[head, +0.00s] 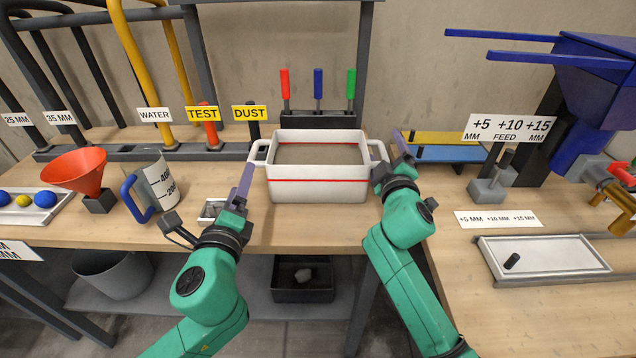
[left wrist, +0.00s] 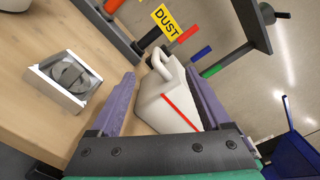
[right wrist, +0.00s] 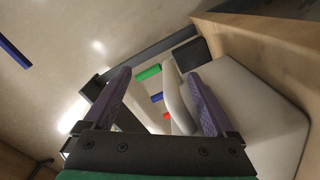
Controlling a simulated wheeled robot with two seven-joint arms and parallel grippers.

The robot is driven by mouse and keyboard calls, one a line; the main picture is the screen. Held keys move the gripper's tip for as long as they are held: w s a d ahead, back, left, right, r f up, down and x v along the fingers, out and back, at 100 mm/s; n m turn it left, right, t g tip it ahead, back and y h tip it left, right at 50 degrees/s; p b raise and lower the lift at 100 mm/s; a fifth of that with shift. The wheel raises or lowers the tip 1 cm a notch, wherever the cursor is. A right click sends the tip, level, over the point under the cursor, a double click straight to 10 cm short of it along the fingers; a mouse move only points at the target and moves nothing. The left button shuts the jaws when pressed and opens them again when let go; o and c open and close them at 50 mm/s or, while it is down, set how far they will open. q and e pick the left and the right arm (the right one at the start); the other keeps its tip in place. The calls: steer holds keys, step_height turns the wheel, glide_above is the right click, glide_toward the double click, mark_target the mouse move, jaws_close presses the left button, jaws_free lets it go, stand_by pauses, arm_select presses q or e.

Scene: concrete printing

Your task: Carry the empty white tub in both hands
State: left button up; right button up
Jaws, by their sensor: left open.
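The white tub (head: 318,190) with a red line around it stands upright on the wooden bench. Its inside shows a flat grey-brown surface; I cannot tell if that is its bare floor. Its left handle (head: 258,152) and right handle (head: 378,151) stick out at the sides. My left gripper (head: 243,182) is open beside the left handle; in the left wrist view the tub (left wrist: 172,108) shows between the spread fingers (left wrist: 160,100). My right gripper (head: 397,158) is open at the right handle, which shows between its fingers in the right wrist view (right wrist: 178,103), nearer one finger.
A measuring jug (head: 160,185), an orange funnel (head: 78,170) and a small metal tray (head: 212,209) lie left of the tub. A tool rack (head: 318,119) stands behind it. A blue hopper (head: 590,75) and a flat metal tray (head: 550,256) are at right.

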steer(key=shift+s+f, duration=0.1)
steer(key=shift+s, duration=0.05)
steer(key=s, duration=1.1)
steer(key=shift+s, duration=0.3)
